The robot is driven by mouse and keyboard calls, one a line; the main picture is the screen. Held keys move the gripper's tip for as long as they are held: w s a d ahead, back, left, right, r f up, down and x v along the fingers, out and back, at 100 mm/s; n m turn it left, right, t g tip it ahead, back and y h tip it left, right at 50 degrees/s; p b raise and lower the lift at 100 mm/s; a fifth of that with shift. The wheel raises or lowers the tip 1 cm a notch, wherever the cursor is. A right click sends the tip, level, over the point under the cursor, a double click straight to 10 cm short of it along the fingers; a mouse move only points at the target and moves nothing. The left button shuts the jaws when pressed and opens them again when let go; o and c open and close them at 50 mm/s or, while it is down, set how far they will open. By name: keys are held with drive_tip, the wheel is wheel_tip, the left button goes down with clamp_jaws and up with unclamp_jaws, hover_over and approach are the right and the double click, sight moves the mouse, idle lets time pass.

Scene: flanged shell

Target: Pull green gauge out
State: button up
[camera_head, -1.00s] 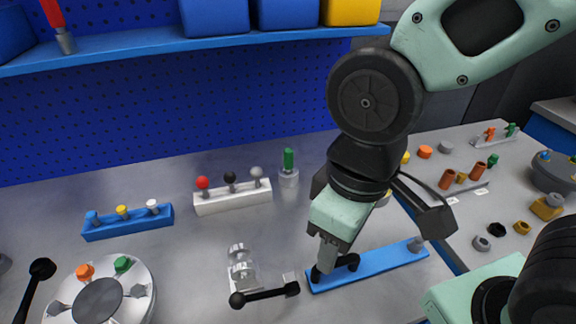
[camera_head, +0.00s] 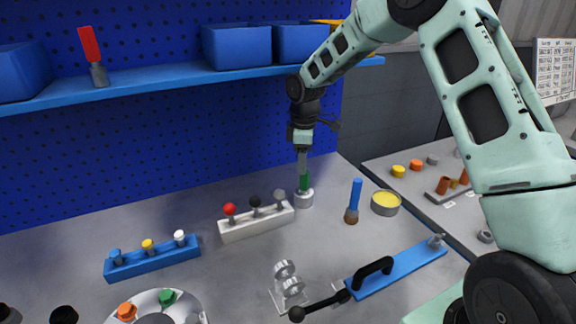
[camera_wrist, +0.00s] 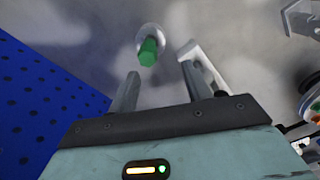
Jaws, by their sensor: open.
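The green gauge (camera_head: 303,183) stands upright in a round pale metal holder (camera_head: 304,200) on the bench, near the back wall. My gripper (camera_head: 302,170) points down right above it, with the fingers at or near the gauge's top. In the wrist view the green gauge (camera_wrist: 148,52) shows just beyond my open fingertips (camera_wrist: 160,72), within the gap between them but nearer the left finger. Nothing is between the fingers in a grip. Whether a finger touches the gauge cannot be told.
A white block (camera_head: 256,222) with red, black and grey knobs stands close to the left of the holder. A blue-handled brush (camera_head: 354,200) and a yellow-topped tin (camera_head: 385,202) stand to the right. The blue shelf (camera_head: 180,81) and pegboard are behind.

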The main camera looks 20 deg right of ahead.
sight(305, 179)
drive_tip(key=shift+w+d+f, duration=0.5)
drive_tip(key=shift+d+f, duration=0.25)
drive_tip(key=shift+d, duration=0.05)
drive_tip(key=shift+f+p, duration=0.7)
drive_tip(key=shift+f, duration=2.85)
drive_tip(key=shift+c, duration=0.3)
clamp_jaws()
drive_tip(key=shift+r, duration=0.2)
drive_tip(key=shift+r+p, duration=2.55)
drive_tip(key=shift+r, duration=0.75)
